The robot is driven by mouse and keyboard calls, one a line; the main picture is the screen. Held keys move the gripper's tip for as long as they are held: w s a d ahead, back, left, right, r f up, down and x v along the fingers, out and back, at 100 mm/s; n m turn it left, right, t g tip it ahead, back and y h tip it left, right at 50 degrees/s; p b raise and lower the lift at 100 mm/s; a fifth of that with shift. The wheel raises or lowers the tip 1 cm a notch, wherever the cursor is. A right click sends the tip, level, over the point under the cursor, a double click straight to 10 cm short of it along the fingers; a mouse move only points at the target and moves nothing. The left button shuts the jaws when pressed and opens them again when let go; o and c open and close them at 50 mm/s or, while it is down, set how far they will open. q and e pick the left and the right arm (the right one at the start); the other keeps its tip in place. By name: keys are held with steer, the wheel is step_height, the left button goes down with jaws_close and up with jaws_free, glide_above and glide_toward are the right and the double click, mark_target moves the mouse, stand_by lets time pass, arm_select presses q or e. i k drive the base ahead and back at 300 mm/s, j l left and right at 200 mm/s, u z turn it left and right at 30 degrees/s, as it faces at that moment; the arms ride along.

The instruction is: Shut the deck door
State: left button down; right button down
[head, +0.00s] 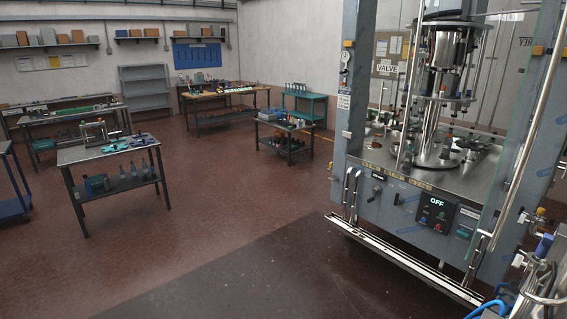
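The filling machine (405,205) stands at the right, with a grey frame and a steel deck (440,178) bearing a round filling head (447,55). The deck's front, between the posts, looks open. A clear pane with a greenish edge (511,110) and a long chrome bar (535,120) show at its right side. This looks like the deck door, standing open, but I cannot tell exactly where its panel ends. Neither of my grippers can be made out in the head view.
Below the deck are a control panel reading OFF (436,213) and a low white-edged rail (400,258). Metal fittings and blue hoses (490,306) crowd the lower right corner. A workbench (108,152) stands at left. The red-brown floor (225,215) between is clear.

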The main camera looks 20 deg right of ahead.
mark_target(549, 9)
steer(key=i+l+z, duration=0.15)
steer(key=z, duration=0.35)
steer(key=i+z, duration=0.65)
steer(key=z, duration=0.3)
steer(key=i+j+z, duration=0.2)
steer(key=z, duration=0.3)
steer(key=i, duration=0.05)
